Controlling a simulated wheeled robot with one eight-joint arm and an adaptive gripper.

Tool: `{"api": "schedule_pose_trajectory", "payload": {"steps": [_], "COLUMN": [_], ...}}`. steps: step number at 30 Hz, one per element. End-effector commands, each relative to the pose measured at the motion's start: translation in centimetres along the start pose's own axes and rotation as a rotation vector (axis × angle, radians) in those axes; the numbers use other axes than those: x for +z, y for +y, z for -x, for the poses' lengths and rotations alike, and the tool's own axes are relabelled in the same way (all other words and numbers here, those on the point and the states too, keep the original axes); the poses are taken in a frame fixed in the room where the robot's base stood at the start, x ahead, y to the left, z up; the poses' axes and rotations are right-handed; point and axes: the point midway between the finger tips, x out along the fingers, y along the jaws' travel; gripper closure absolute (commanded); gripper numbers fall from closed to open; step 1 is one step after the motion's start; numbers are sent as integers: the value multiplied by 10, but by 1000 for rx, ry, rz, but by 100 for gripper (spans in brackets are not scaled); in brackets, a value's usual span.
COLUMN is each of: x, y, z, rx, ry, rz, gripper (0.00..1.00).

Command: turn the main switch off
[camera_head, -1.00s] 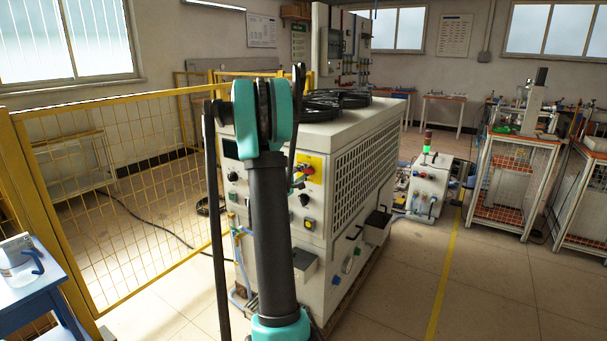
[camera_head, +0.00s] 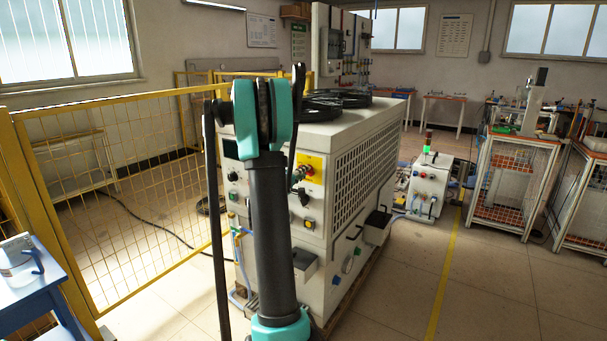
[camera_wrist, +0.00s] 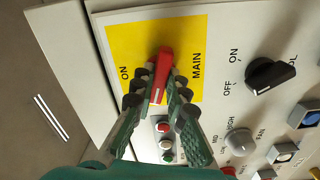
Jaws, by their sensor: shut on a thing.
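The main switch is a red handle (camera_wrist: 163,70) on a yellow plate (camera_wrist: 119,40) in the wrist view. The handle stands nearly upright in that picture, leaning slightly, with a white mark at its lower end. "ON" is printed to its left and "MAIN" to its right, both turned sideways. My gripper (camera_wrist: 158,95) is shut on the handle, one finger on each side. The fingers cover the lower part of the plate, so any label there is hidden. In the head view the yellow plate (camera_head: 317,163) shows on the heater's front, partly behind my arm.
A black knob (camera_wrist: 270,76) marked ON and OFF sits right of the plate. Several buttons and a grey knob (camera_wrist: 241,141) lie below. The white heater cabinet (camera_head: 345,140) stands before me, with a yellow mesh fence (camera_head: 120,200) to the left.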

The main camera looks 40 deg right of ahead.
Motion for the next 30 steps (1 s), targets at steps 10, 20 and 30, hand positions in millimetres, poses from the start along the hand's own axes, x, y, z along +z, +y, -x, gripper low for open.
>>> {"api": "schedule_pose_trajectory", "payload": {"steps": [10,20,30], "x": [0,0,0], "y": [0,0,0], "z": [0,0,0], "rx": [0,0,0], "ry": [0,0,0], "rz": [-171,-213,-212], "gripper": [100,100,77]}}
